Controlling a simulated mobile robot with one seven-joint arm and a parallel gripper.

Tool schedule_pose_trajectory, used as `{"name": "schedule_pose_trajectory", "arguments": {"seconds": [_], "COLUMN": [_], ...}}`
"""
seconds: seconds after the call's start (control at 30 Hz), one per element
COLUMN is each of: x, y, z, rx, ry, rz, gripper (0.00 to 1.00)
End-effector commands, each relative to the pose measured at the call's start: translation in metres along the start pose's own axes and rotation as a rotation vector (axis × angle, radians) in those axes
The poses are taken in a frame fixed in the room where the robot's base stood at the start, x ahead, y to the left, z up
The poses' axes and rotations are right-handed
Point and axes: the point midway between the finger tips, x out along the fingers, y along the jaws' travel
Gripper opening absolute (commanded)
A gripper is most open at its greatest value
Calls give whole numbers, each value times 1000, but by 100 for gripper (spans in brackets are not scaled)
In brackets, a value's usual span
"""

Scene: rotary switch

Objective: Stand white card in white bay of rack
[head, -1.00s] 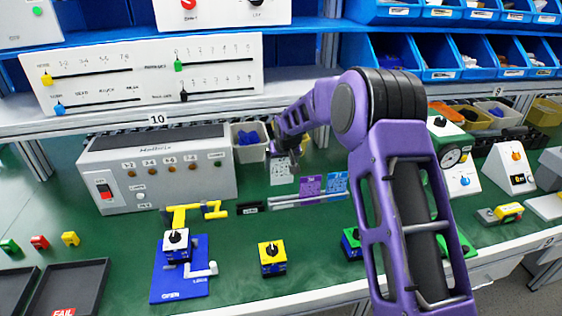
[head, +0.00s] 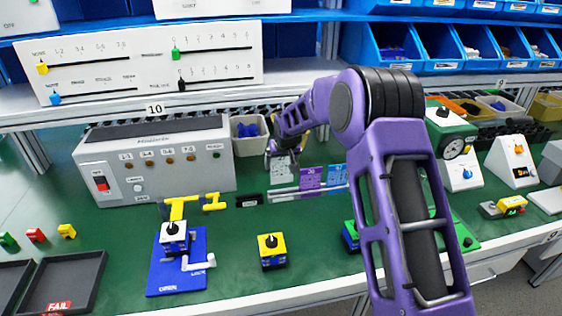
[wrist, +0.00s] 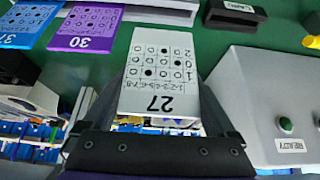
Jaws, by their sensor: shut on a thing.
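The white card (wrist: 155,75), marked 27 with rows of dots, is held in my gripper (wrist: 160,112). In the head view the white card (head: 280,168) hangs below my gripper (head: 283,150), just over the left end of the rack (head: 282,194). In the wrist view its far edge lies close to the pale rack edge (wrist: 165,14); I cannot tell whether they touch. A purple card (head: 311,178), marked 30, and a blue card (head: 336,175) stand side by side in the rack to the right. The white bay's slot is not clear.
A grey instrument box (head: 155,160) stands left of the rack. A small black labelled block (head: 249,200) sits between them. A pale bin (head: 249,134) is behind.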

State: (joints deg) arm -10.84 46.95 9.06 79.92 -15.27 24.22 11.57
Motion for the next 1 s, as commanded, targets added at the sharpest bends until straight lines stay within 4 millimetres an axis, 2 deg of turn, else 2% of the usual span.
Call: {"name": "schedule_pose_trajectory", "arguments": {"seconds": [0.1,0.3,1.0], "x": [14,24,26], "y": [0,0,0], "z": [8,14,15], "rx": [0,-1,0], "ry": [0,1,1], "rz": [0,0,0], "gripper": [38,38,38]}}
